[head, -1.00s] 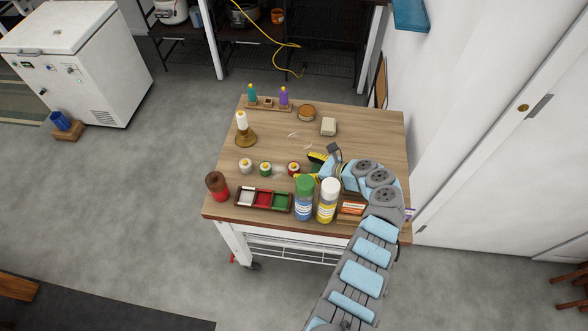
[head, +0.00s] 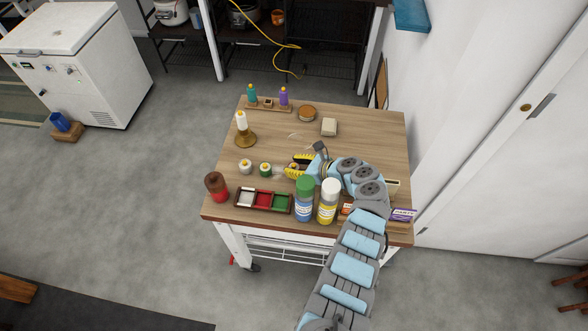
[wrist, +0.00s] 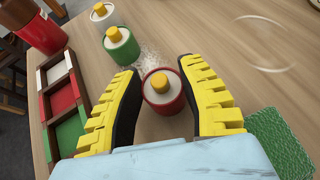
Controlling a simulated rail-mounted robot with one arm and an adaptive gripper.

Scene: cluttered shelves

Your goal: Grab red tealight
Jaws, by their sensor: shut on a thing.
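The red tealight (wrist: 162,92) has a white top and a yellow tip and stands upright on the wooden table. In the wrist view it is between the two yellow ridged fingers of my gripper (wrist: 164,95), which is shut on it. In the head view my gripper (head: 298,167) reaches in from the right, and its fingers largely hide the red tealight. The green tealight (head: 265,169) stands just left of it, and also shows in the wrist view (wrist: 120,46). The white tealight (head: 245,166) is farther left.
A tray (head: 236,198) with white, red and green compartments lies near the front edge. A green-capped bottle (head: 304,200) and a white-capped bottle (head: 327,203) stand close to my arm. A candle holder (head: 246,139) is at the left.

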